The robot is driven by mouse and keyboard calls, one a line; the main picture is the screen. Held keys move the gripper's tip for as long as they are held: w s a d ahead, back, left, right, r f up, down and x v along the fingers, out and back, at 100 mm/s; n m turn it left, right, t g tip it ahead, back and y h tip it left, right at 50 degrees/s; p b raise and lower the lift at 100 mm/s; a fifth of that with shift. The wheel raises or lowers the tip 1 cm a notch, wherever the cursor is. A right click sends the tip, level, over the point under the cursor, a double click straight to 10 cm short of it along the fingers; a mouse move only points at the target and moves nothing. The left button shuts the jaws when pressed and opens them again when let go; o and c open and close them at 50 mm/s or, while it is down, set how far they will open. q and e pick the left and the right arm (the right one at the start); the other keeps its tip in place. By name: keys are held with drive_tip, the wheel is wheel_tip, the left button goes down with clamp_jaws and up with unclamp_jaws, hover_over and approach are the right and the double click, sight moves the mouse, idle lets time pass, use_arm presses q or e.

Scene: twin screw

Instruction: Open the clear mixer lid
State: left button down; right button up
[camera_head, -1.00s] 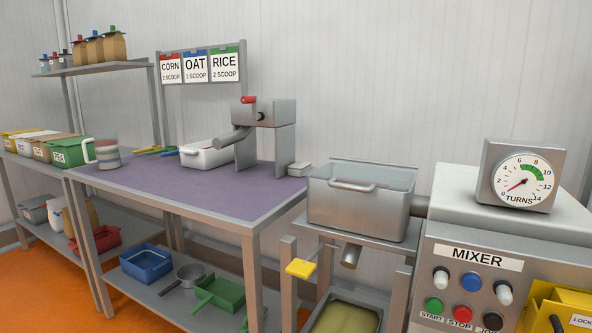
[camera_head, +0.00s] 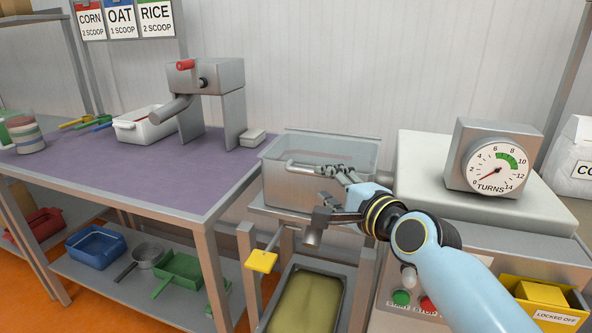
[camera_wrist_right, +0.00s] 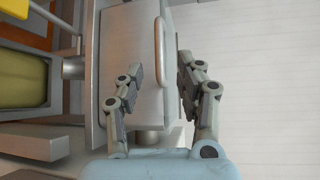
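The mixer tub (camera_head: 283,186) is a grey metal bin at the centre of the head view. Its clear lid (camera_head: 335,148) lies closed over the top, with a pale bar handle (camera_head: 298,165) along the front edge. My right gripper (camera_head: 324,190) is at the front of the tub, fingers spread. In the right wrist view, the handle (camera_wrist_right: 159,62) shows between the two open fingers of the right gripper (camera_wrist_right: 160,72), with gaps on both sides. In the head view the upper finger hides the handle's right end. My left gripper is not in view.
The mixer's white housing and turns dial (camera_head: 497,170) stand to the right. A yellow-handled lever (camera_head: 262,261) sticks out below the tub, above a tray (camera_head: 303,305) of yellowish contents. The purple-topped bench (camera_head: 100,175) with a metal grinder (camera_head: 207,77) is at left.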

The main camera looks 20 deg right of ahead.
sight(307, 174)
drive_tip(key=b+x, duration=0.1)
drive_tip(key=x, duration=0.8)
drive_tip(key=shift+w+f+b, duration=0.1)
drive_tip(key=shift+w+b, duration=0.2)
drive_tip(key=shift+b, duration=0.1)
drive_tip(key=shift+c, duration=0.4)
clamp_jaws()
drive_tip(key=shift+f, duration=0.1)
